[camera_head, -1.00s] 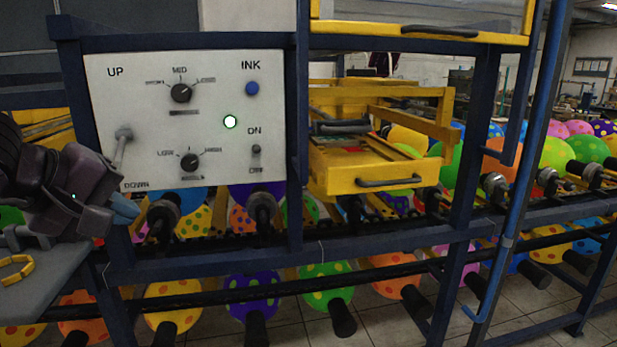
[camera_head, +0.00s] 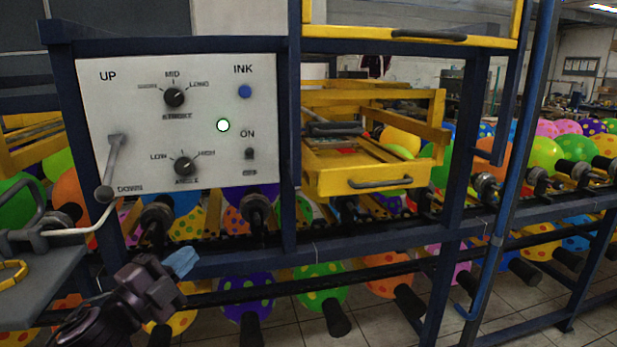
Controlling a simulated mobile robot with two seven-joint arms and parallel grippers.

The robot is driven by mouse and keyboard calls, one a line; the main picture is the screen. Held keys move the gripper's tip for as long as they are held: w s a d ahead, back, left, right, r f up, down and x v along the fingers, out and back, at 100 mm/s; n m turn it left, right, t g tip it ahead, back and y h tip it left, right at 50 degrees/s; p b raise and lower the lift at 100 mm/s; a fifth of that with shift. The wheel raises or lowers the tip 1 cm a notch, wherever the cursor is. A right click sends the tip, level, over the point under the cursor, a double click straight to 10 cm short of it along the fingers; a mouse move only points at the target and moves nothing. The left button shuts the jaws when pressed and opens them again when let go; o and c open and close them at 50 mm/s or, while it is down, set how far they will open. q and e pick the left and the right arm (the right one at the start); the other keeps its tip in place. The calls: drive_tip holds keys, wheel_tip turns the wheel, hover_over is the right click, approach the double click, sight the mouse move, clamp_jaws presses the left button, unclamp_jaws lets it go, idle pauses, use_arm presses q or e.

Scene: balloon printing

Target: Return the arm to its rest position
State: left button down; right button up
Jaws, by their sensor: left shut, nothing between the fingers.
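My left gripper (camera_head: 181,262) is low at the left, its fingers shut and empty, in front of the machine's lower rail. It is below the white control panel (camera_head: 205,135) and apart from it. The lever's handle hangs toward DOWN. My right gripper is out of view.
A grey shelf (camera_head: 40,290) with a yellow handle stands at the lower left, close to my left arm. A yellow drawer (camera_head: 365,175) juts out right of the panel. Blue frame posts (camera_head: 452,190) and rows of colourful balloons fill the middle and right. Tiled floor shows below.

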use_arm(q)
drive_tip(key=s+a+f+n+g+y, duration=0.1)
drive_tip(key=s+a+f+n+y, duration=0.15)
drive_tip(key=f+n, duration=0.35)
drive_tip(key=s+a+f+n+y, duration=0.1)
drive_tip(key=s+f+n+y, duration=0.2)
drive_tip(key=f, duration=0.6)
drive_tip(key=s+a+f+n+g+y, duration=0.1)
drive_tip(key=s+f+n+y, duration=0.1)
drive_tip(key=f+n, duration=0.4)
drive_tip(key=s+a+f+n+g+y, duration=0.1)
drive_tip(key=s+f+n+g, duration=0.1)
drive_tip(key=s+f, duration=0.5)
drive_tip(key=s+a+f+n+g+y, duration=0.1)
drive_tip(key=s+f+n+g+y, duration=0.1)
drive_tip(key=s+f, duration=0.6)
drive_tip(key=s, duration=0.4)
drive_tip(key=shift+s+g+p, duration=0.3)
drive_tip(key=shift+s+p, duration=0.05)
drive_tip(key=shift+p, duration=0.05)
drive_tip(key=shift+f, duration=0.15)
